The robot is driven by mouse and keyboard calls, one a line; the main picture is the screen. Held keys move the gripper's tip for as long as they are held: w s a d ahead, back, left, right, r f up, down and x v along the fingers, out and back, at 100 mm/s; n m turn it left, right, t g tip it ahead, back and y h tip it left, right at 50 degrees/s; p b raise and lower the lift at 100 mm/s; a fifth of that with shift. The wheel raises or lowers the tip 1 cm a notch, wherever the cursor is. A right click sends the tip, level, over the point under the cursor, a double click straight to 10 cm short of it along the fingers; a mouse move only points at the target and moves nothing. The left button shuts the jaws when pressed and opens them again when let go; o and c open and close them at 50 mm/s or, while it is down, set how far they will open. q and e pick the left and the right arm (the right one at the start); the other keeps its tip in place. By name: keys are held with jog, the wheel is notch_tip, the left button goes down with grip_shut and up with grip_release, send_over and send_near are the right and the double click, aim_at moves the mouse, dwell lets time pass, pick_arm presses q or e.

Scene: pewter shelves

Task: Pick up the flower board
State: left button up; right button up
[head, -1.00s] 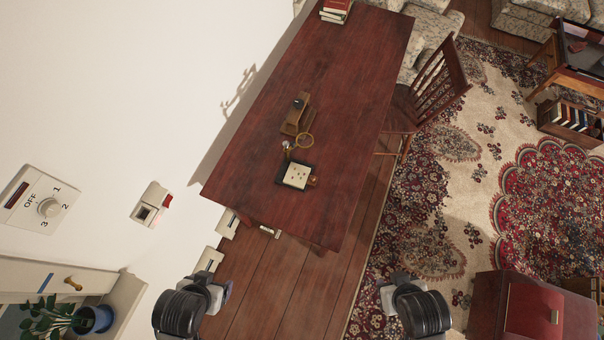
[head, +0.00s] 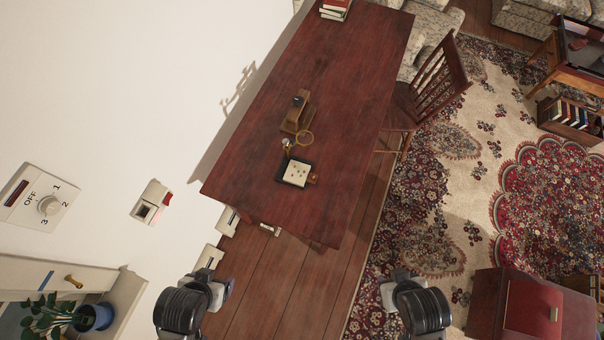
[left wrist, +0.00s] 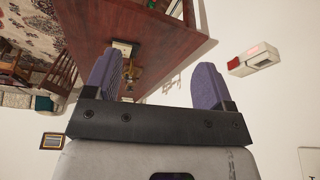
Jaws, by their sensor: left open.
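The likely flower board (head: 296,173) is a pale square panel with small dark marks on a dark base. It lies near the front end of the dark red table (head: 330,110) in the head view. It seems to show small and upside down in the left wrist view (left wrist: 124,47). My left gripper (head: 222,291) is low in the head view, below the table's near end and apart from the board. In the left wrist view its purple fingers (left wrist: 157,80) are spread with nothing between them. My right gripper (head: 387,294) is right of the table; its fingers are unclear.
A wooden stand (head: 298,115) and a ring-shaped item (head: 305,138) are close behind the board. Books (head: 335,9) lie at the table's far end. A chair (head: 432,88) stands at its right side. A white wall (head: 100,90) borders the left.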

pick_arm(q)
jog(key=shift+c, duration=0.3)
jog(key=shift+a, duration=0.2)
jog(key=c, duration=0.4)
jog(key=shift+o, duration=0.2)
